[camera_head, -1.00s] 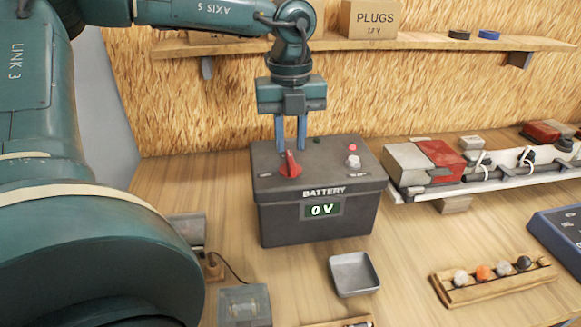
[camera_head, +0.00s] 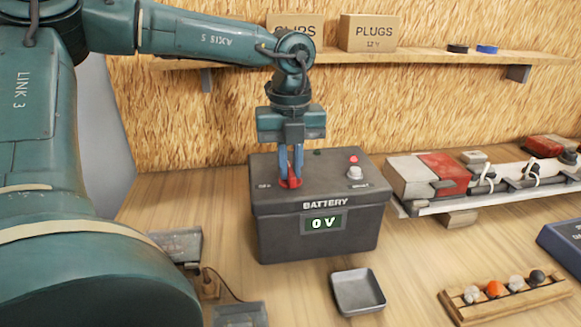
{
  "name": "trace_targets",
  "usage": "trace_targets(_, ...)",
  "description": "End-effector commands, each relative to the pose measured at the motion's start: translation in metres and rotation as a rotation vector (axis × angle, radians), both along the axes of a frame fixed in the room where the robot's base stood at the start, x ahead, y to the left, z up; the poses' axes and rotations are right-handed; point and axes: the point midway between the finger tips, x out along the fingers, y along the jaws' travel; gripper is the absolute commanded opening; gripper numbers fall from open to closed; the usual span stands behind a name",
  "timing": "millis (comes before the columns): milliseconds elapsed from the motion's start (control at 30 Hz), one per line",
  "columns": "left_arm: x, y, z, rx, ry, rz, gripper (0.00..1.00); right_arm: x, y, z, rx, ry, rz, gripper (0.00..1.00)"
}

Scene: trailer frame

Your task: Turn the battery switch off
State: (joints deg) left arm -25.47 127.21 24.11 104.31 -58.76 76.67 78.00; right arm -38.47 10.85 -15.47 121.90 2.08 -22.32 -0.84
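The dark grey battery box (camera_head: 275,227) stands on the wooden bench, with a small display (camera_head: 323,222) on its front reading 0 V. The red switch handle (camera_head: 291,183) is on the left part of its top. My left gripper (camera_head: 291,176) points straight down at the handle, its blue fingers on either side of it and close together. They look closed on the handle, and they partly hide it. A red button or light (camera_head: 353,159) and a pale knob (camera_head: 354,172) sit at the right of the box top. My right gripper is not in view.
A small grey tray (camera_head: 358,291) lies in front of the battery. A wooden rack (camera_head: 507,296) with several round-topped plugs is at front right. A long rail (camera_head: 480,187) with red and grey parts stands at right. A shelf (camera_head: 440,48) with boxes is behind.

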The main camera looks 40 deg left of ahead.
Motion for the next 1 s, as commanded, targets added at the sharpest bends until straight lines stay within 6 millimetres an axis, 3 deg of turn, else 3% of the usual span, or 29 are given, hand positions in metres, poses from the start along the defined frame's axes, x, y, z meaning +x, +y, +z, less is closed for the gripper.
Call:
trace_targets(433,0.0,0.0,-0.001,0.001,-0.001,0.018,0.0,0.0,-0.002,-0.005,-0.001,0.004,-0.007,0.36)
trace_targets(1000,0.0,0.0,-0.002,0.002,-0.002,0.35,0.0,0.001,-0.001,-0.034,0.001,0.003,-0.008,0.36)
